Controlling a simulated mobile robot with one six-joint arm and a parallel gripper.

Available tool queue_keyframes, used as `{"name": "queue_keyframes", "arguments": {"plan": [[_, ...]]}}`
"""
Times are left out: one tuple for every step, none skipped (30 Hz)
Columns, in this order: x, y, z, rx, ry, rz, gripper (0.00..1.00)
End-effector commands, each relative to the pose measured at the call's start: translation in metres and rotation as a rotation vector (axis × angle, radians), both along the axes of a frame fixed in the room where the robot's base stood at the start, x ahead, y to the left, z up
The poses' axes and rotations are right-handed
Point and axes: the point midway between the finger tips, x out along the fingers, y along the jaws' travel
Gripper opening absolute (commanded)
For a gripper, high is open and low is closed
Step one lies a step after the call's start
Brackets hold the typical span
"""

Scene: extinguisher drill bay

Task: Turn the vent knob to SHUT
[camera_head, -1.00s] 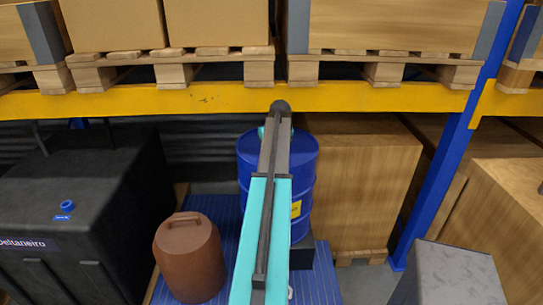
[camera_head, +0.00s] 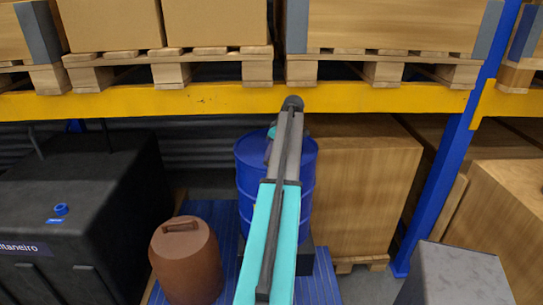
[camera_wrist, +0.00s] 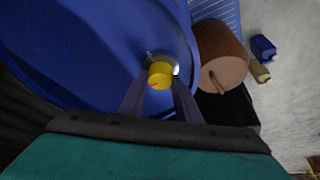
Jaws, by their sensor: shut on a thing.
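A small yellow knob (camera_wrist: 160,72) stands on the blue drum (camera_wrist: 90,50) in the wrist view, with a grey fitting and a small white spot beside it. The knob carries a faint reddish mark; I cannot read any lettering or tell its setting. My gripper (camera_wrist: 161,84) has its two dark fingers on either side of the knob, shut on it. In the head view the blue drum (camera_head: 252,185) stands under the yellow shelf beam. My arm crosses in front of it and hides the knob and my fingers.
A brown canister (camera_head: 186,262) stands left of the drum on a blue pallet (camera_head: 228,226). A black tank (camera_head: 90,190) is further left, and a wooden crate (camera_head: 362,190) is close on the right.

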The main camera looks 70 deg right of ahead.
Motion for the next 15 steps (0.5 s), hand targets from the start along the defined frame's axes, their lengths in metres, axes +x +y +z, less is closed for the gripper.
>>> {"name": "queue_keyframes", "arguments": {"plan": [[-0.0001,-0.0004,-0.0006,0.001,0.000,0.009,0.08],[-0.0001,-0.0003,-0.0005,0.000,0.000,0.013,0.08],[-0.0001,-0.0002,-0.0004,0.001,0.001,0.017,0.08],[-0.0001,-0.0001,-0.0004,0.001,0.001,0.019,0.08],[-0.0001,0.0000,-0.0004,0.001,0.001,0.020,0.08],[-0.0001,0.0001,-0.0003,0.001,0.001,0.022,0.08],[-0.0001,0.0001,-0.0003,0.001,0.001,0.022,0.08],[-0.0001,0.0002,-0.0003,0.001,0.001,0.022,0.08],[-0.0001,0.0002,-0.0003,0.001,0.001,0.022,0.08],[-0.0001,0.0003,-0.0003,0.001,0.001,0.022,0.08],[-0.0002,0.0004,-0.0003,0.001,0.001,0.022,0.08],[-0.0002,0.0004,-0.0003,0.001,0.001,0.021,0.08],[-0.0002,0.0004,-0.0003,0.001,0.001,0.021,0.08],[-0.0002,0.0004,-0.0003,0.001,0.001,0.021,0.08],[-0.0003,0.0004,-0.0005,0.001,0.001,0.021,0.33]]}}
